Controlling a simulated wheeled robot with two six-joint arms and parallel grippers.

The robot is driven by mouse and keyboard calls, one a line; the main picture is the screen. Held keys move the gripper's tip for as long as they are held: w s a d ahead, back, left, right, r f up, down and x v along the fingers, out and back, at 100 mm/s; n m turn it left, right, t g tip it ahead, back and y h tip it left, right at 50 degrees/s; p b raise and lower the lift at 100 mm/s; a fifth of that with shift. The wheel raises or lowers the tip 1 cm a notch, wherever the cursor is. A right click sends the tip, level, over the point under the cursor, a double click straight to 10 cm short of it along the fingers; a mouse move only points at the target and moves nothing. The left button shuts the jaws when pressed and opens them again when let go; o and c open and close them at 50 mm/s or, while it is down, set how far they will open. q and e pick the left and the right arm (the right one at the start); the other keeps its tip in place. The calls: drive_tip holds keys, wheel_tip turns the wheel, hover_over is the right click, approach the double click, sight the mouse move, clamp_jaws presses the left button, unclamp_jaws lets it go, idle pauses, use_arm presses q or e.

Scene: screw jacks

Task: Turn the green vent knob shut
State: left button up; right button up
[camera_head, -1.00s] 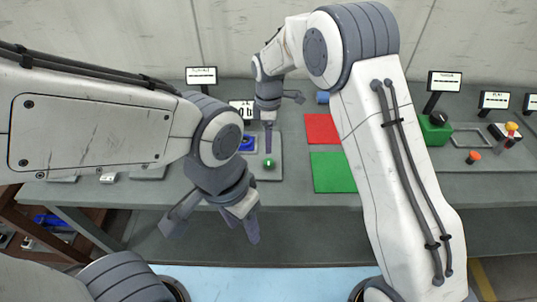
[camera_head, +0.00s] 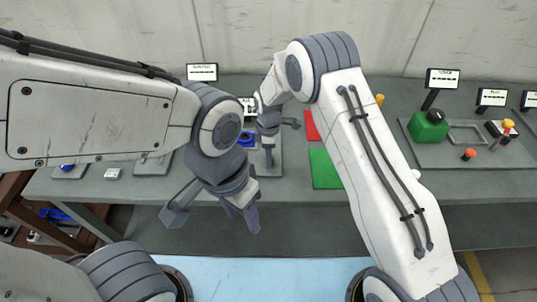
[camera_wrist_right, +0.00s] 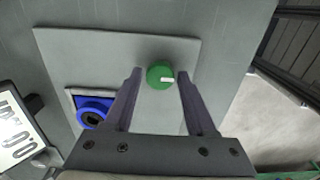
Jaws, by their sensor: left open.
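The green vent knob (camera_wrist_right: 160,75) is a round knob with a white mark, on a grey plate (camera_wrist_right: 110,50) in the right wrist view. The white mark points right. My right gripper (camera_wrist_right: 159,76) is open, its two fingertips on either side of the knob with a small gap on each side. In the head view my right gripper (camera_head: 280,142) is over the bench plate, and the knob is hidden there. My left gripper (camera_head: 212,217) is open and empty, in front of the bench's front edge.
A blue ring-shaped part (camera_wrist_right: 92,112) sits beside the knob, near a display (camera_wrist_right: 18,130). A green mat (camera_head: 324,170) and part of a red mat (camera_head: 312,126) lie right of it. A green box (camera_head: 428,128) stands further right on the bench.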

clamp_jaws()
drive_tip(key=shift+m, duration=0.3)
drive_tip(key=m+b, duration=0.1)
drive_tip(key=m, duration=0.1)
drive_tip(key=shift+m+b, duration=0.35)
drive_tip(key=shift+m, duration=0.05)
drive_tip(key=m+b, duration=0.1)
drive_tip(key=m, duration=0.4)
drive_tip(key=shift+b, duration=0.35)
drive_tip(key=m+b, duration=0.1)
drive_tip(key=m, duration=0.4)
drive_tip(key=shift+w+r+m+b, duration=0.1)
drive_tip(key=shift+m+b, duration=0.2)
drive_tip(key=shift+m, duration=1.9)
